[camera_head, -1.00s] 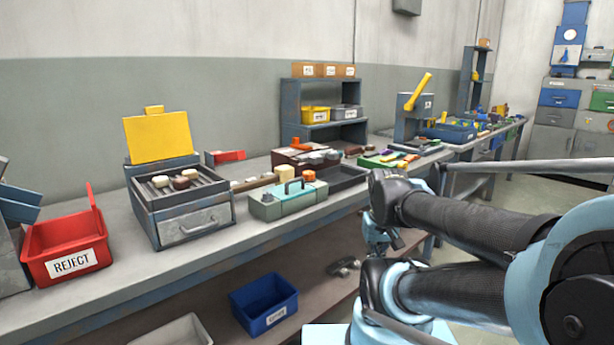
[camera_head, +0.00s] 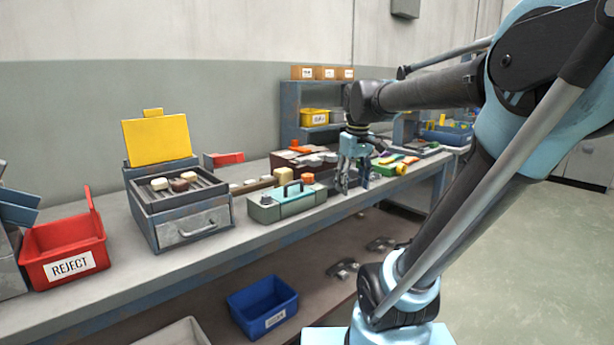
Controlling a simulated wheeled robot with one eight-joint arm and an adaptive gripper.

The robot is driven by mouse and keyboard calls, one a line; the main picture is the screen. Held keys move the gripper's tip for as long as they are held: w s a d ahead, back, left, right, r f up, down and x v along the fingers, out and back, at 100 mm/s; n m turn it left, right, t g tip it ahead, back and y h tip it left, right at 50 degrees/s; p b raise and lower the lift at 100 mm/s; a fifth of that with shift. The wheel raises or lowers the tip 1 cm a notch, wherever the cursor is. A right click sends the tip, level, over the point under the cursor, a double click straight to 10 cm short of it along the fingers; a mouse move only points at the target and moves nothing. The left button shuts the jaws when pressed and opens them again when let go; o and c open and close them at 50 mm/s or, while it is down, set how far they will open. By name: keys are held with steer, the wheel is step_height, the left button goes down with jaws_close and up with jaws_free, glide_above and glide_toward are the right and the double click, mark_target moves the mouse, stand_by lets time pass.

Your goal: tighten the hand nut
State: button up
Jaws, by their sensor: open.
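I cannot make out the hand nut for certain; it is too small or hidden. My gripper (camera_head: 353,186) points down over the bench just right of this box. Its fingers are apart and I see nothing held between them. The gripper and wrist hide part of the dark tray area behind them.
A drawer unit with a rack top (camera_head: 190,222) and raised yellow panel (camera_head: 158,142) stands left. A red REJECT bin (camera_head: 62,252) is at far left. A grey shelf unit (camera_head: 290,125) stands behind my gripper. A blue bin (camera_head: 262,306) sits below the bench.

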steer(key=w+a+r+n, duration=0.4)
steer(key=w+a+r, duration=0.2)
steer(key=w+r, duration=0.4)
step_height(320, 180, up, 3)
steer(key=n+g, duration=0.1)
steer(key=n, duration=0.2)
glide_above(308, 175)
step_height(308, 175, down, 17)
steer(key=shift+a+f, duration=0.1)
steer(key=c, duration=1.1)
